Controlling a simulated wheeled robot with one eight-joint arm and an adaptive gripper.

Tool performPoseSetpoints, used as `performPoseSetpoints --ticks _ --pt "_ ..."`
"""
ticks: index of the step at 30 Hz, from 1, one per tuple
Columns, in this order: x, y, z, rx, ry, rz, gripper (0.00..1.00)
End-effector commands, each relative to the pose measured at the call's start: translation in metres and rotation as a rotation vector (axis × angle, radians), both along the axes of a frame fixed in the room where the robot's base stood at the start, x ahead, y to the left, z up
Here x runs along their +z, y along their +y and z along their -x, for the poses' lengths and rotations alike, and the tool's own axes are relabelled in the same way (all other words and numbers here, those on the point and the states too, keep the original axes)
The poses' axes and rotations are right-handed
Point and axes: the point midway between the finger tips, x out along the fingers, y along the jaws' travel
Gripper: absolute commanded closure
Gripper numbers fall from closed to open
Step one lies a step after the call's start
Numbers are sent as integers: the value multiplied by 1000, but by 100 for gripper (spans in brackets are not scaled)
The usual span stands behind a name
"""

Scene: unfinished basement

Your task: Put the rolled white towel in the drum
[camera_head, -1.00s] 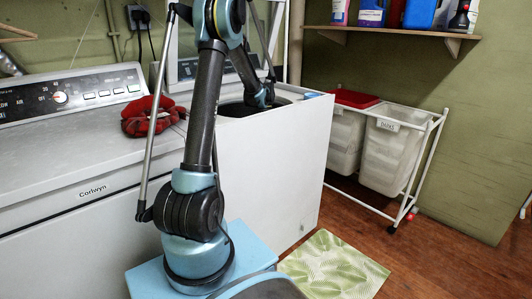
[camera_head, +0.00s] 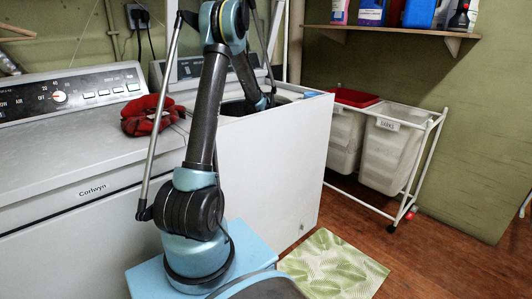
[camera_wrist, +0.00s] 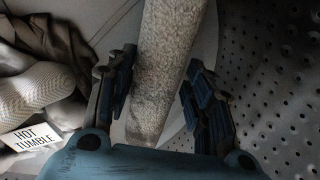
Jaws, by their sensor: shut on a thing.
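The rolled white towel (camera_wrist: 165,60) is a pale, fuzzy roll running from the top of the wrist view down between my fingers. My gripper (camera_wrist: 160,97) is shut on it. The perforated grey metal wall of the drum (camera_wrist: 290,75) fills the right of the wrist view, beside the gripper and towel. In the head view my arm reaches down into the dark opening of the white top-loading washer (camera_head: 265,160). The gripper and towel are hidden there by the arm and the machine. I cannot tell whether the towel touches the drum.
Dark cloth (camera_wrist: 50,50), a grey ribbed item (camera_wrist: 35,90) and a "HOT TUMBLE" label (camera_wrist: 32,137) show left of the gripper. A red cloth item (camera_head: 150,115) lies on the left machine (camera_head: 70,150). A hamper cart (camera_head: 392,155) and green mat (camera_head: 333,265) are at right.

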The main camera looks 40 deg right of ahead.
Motion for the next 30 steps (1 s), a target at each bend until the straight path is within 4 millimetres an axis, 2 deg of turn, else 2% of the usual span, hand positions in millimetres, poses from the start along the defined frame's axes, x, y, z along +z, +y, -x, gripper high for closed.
performPoseSetpoints --ticks 4,5,7,8,20,25,30 --pt "-2 0 0 0 0 0 78" --pt "-2 0 0 0 0 0 50" --pt "-2 0 0 0 0 0 34" --pt "-2 0 0 0 0 0 32" --pt "1 0 0 0 0 0 32" --pt "20 0 -3 1 0 0 32" --pt "51 -3 -11 1 0 0 32"
